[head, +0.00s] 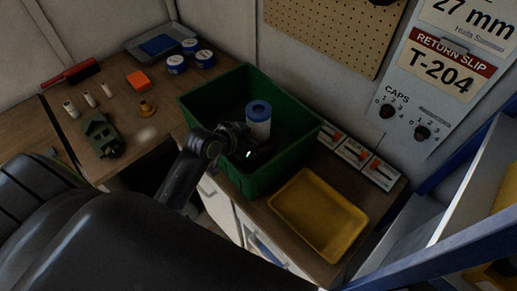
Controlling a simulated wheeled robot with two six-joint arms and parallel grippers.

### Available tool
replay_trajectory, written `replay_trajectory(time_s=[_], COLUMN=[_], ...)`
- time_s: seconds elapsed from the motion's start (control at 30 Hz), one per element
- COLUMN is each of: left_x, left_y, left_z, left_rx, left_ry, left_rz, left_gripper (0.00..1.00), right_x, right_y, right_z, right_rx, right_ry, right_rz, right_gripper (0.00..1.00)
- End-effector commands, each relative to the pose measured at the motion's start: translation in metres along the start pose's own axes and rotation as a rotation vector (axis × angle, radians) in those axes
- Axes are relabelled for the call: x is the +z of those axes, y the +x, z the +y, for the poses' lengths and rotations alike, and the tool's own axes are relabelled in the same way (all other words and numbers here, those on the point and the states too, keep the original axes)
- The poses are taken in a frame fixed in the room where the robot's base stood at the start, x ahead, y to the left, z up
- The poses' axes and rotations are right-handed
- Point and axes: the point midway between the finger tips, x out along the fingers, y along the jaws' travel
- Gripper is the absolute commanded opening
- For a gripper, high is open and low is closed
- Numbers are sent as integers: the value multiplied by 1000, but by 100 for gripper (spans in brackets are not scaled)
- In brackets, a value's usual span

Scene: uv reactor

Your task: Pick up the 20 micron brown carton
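I see no brown carton that I can make out in the head view. My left arm comes in from the left, and my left gripper (258,155) is over the near part of the green bin (290,165). A white cylinder with a blue ring-shaped top (258,118) stands upright in the bin, just beyond the gripper. The gripper is dark and small here, so I cannot tell whether its fingers are open or touch the cylinder. My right gripper is not in view.
An empty yellow tray (318,215) lies right of the bin, near white cards with red marks (352,152). The left counter holds a green device (102,135), an orange block (138,80), blue-topped tins (177,64) and a grey tray (160,44). A blue-edged shelf (450,245) stands at right.

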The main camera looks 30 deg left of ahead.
Motion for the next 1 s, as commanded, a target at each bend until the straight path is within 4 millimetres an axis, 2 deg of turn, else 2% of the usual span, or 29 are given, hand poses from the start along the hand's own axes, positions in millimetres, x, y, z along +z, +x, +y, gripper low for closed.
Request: replay_trajectory(time_s=[0.07,0.4,0.73,0.87,1.0], left_x=[0,0,-6,-20,-44], left_y=[0,0,-4,-15,-32], left_z=[0,0,0,-1,0], left_rx=[0,0,0,-2,-2], left_ry=[0,0,4,7,8], left_rz=[0,0,4,7,8], left_gripper=[82,38,36,36,36], right_x=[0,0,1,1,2], right_y=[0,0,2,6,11], right_z=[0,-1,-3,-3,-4], right_rx=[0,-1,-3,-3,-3], right_ry=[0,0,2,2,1], right_rz=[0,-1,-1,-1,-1], right_gripper=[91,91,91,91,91])
